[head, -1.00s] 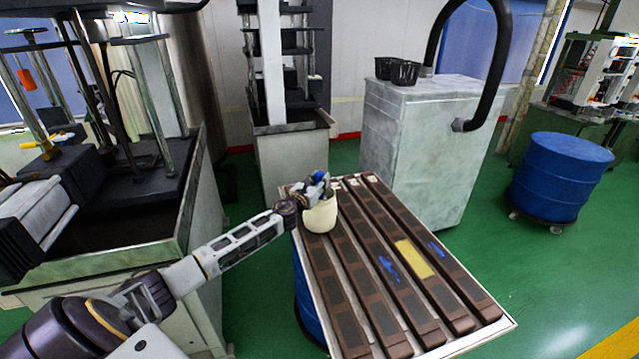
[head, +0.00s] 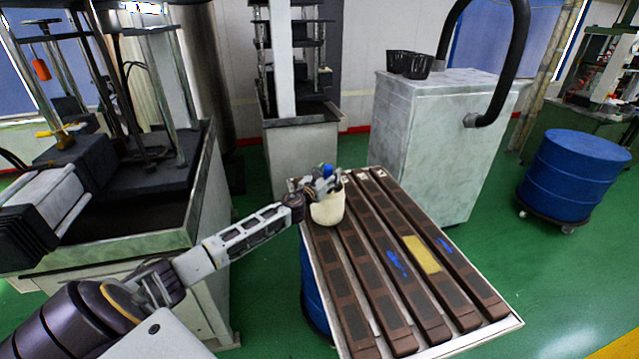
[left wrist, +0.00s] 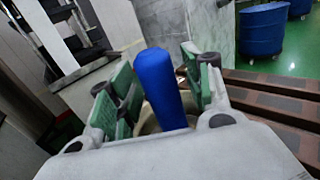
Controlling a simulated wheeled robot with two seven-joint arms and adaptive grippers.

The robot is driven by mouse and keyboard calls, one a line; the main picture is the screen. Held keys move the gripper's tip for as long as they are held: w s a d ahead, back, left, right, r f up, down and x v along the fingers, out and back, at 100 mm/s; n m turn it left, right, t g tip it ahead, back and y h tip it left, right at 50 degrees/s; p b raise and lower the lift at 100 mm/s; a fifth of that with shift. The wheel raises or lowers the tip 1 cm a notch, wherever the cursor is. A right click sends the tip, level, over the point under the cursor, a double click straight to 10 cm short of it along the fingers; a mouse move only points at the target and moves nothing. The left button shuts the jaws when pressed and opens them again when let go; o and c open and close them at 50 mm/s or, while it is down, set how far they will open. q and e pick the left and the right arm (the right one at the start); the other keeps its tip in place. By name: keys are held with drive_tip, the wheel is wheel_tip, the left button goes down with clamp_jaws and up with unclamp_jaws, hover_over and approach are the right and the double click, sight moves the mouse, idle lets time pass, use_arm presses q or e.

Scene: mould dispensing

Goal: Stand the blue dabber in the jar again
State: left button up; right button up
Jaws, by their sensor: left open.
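The blue dabber (head: 327,169) stands in the cream jar (head: 328,209) at the far left of the table, its blue top above the rim. My left gripper (head: 322,185) is at the jar's mouth, with its fingers beside the dabber. In the left wrist view the blue dabber (left wrist: 160,88) rises slightly tilted between the green-padded fingers, which are spread with a gap on each side. Part of the jar (left wrist: 150,121) shows behind it. The dabber's lower end is hidden. My right gripper is not in view.
A grey cabinet (head: 435,140) with black cups stands behind. A press (head: 105,190) stands left; a blue drum (head: 575,175) is at right.

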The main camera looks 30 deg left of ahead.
use_arm(q)
drive_tip(key=shift+r, duration=0.1)
drive_tip(key=s, duration=1.2)
drive_tip(key=shift+d, duration=0.45)
idle(0.4)
idle(0.9)
